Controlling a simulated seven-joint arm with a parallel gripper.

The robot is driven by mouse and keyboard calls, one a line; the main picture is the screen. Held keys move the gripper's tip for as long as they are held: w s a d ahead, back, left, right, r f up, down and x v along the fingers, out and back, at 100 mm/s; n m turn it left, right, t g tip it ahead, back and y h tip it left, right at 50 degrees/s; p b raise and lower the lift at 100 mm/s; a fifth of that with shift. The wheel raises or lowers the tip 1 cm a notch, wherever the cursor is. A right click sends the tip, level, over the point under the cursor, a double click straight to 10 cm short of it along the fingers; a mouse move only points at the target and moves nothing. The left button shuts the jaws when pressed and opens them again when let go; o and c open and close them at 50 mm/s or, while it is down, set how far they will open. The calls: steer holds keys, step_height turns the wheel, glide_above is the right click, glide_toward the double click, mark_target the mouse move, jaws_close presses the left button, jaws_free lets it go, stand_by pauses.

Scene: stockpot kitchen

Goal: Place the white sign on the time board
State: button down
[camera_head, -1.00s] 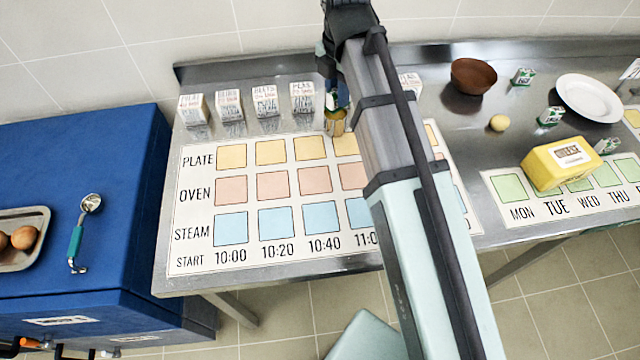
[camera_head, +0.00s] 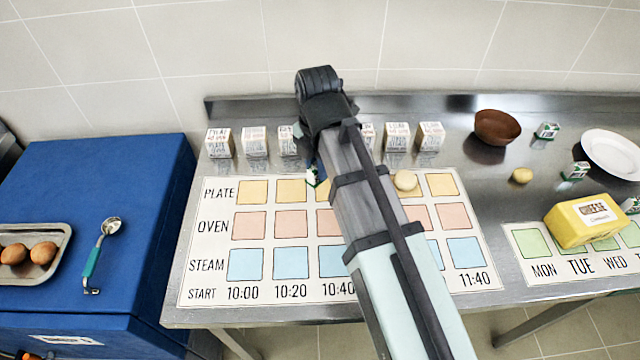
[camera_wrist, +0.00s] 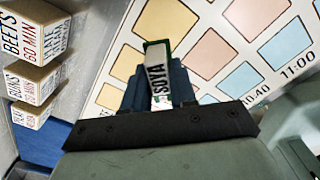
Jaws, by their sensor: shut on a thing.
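My gripper (camera_wrist: 160,88) is shut on a small white sign (camera_wrist: 157,68) with green edges and dark lettering that reads SOYA. In the head view, a bit of the sign (camera_head: 312,177) shows beside my arm, over the upper part of the time board. The time board (camera_head: 212,258) is a white sheet with rows PLATE, OVEN and STEAM in yellow, pink and blue squares above start times. In the wrist view its squares (camera_wrist: 172,15) lie beyond and to the right of the sign. My arm hides the board's middle. I cannot tell whether the sign touches the board.
Several white lettered boxes (camera_head: 255,142) stand along the back of the steel table. A round pale thing (camera_head: 406,181) sits in the PLATE row. A yellow CHEESE block (camera_head: 583,219) is on the day board (camera_head: 518,245). A brown bowl (camera_head: 497,127) and white plate (camera_head: 612,153) stand back right.

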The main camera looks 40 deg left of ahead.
steer(key=shift+f, duration=2.7)
steer(key=shift+f, duration=0.15)
steer(key=c, duration=0.9)
jaws_free()
step_height(320, 180, up, 12)
steer(key=shift+r, duration=0.15)
